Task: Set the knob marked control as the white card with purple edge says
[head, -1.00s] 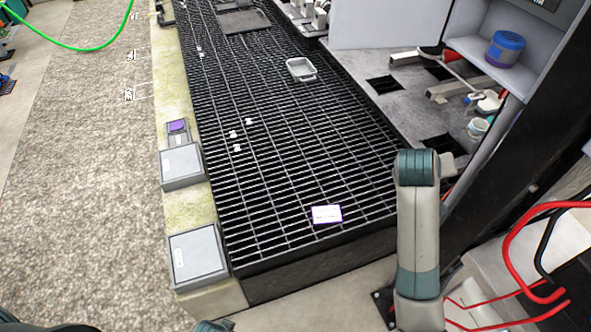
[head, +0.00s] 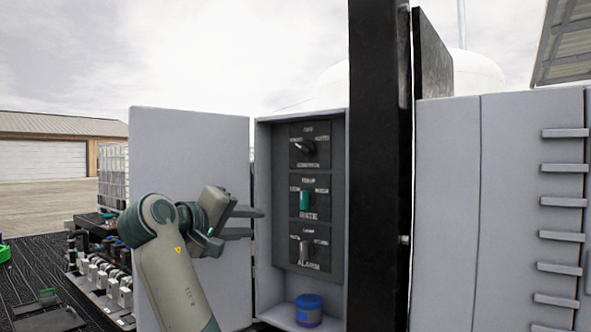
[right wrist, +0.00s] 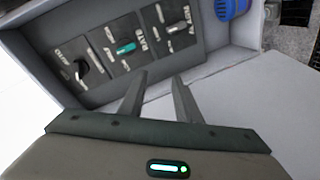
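An open grey cabinet (head: 263,270) holds three stacked knob panels. The top knob (head: 304,148) is black with a pale mark towards its left end; the label below it is blurred but looks like "control". It also shows at the left in the right wrist view (right wrist: 80,72). My right gripper (head: 257,223) is open and empty, left of the panels at about the middle knob's height. Its fingers in the right wrist view (right wrist: 159,78) are apart, pointing towards the panels without visible contact. The purple-edged white card is out of view now. My left gripper is not in view.
A teal knob (head: 304,200) sits in the middle panel and a grey knob (head: 305,250) in the bottom one, marked alarm. A blue jar (head: 308,310) stands on the cabinet floor. The open door (head: 190,130) is at left, a black post (head: 378,180) at right.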

